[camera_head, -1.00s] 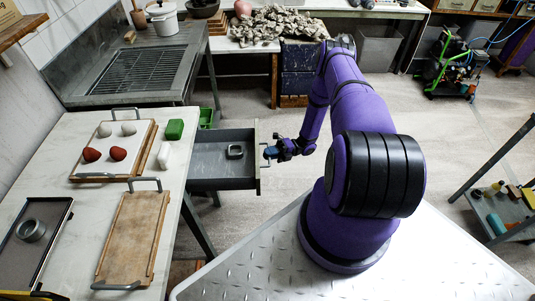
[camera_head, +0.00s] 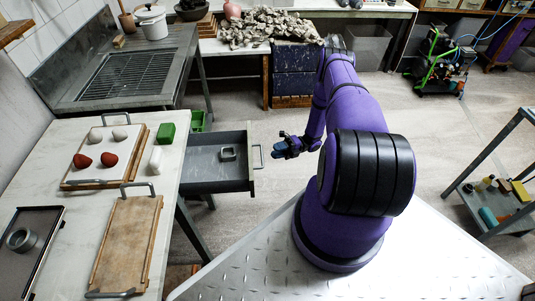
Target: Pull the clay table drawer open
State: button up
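The clay table (camera_head: 98,218) stands at the left, with a white top. Its grey drawer (camera_head: 214,172) is pulled out to the right, and its inside shows. A small grey square dish (camera_head: 229,153) lies in the drawer. The drawer's handle (camera_head: 258,157) is on its right-hand front. My gripper (camera_head: 279,150) is to the right of the handle, apart from it, with a visible gap. It is small and dark in this view, and I cannot make out whether its fingers are open or shut.
On the table are a board (camera_head: 126,243) with handles, a tray with clay lumps, a green block (camera_head: 166,133) and a dark tray (camera_head: 22,257). A grill counter (camera_head: 129,76) stands behind. A shelf cart (camera_head: 497,205) is at the right. The floor between is clear.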

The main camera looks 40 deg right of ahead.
jog(key=shift+v, duration=1.75)
